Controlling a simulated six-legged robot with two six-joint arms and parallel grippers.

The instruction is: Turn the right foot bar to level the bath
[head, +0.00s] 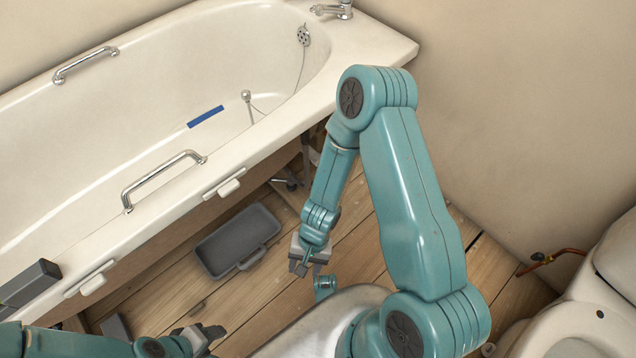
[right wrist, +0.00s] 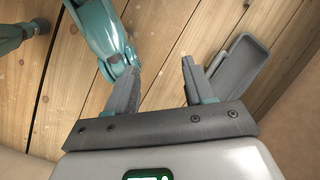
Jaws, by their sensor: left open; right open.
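The white bath (head: 370,45) runs along the wall in the head view, its right end near the back. Under its right end, a dark foot with a small bar (head: 287,181) shows partly in shadow beside a leg; the bath rim and my right arm crowd it. My right gripper (head: 307,264) is open, pointing down above the floor, apart from the foot. In the right wrist view its two fingers (right wrist: 158,82) stand apart with only floorboards between them. My left gripper (head: 203,337) is open and empty low in the head view, above the floor.
A grey tray (head: 207,254) lies on the wooden floor in front of the bath; it also shows in the right wrist view (right wrist: 245,70). A dark grey block (head: 30,284) is at the left. A toilet (head: 612,262) and copper pipe (head: 560,256) are at right.

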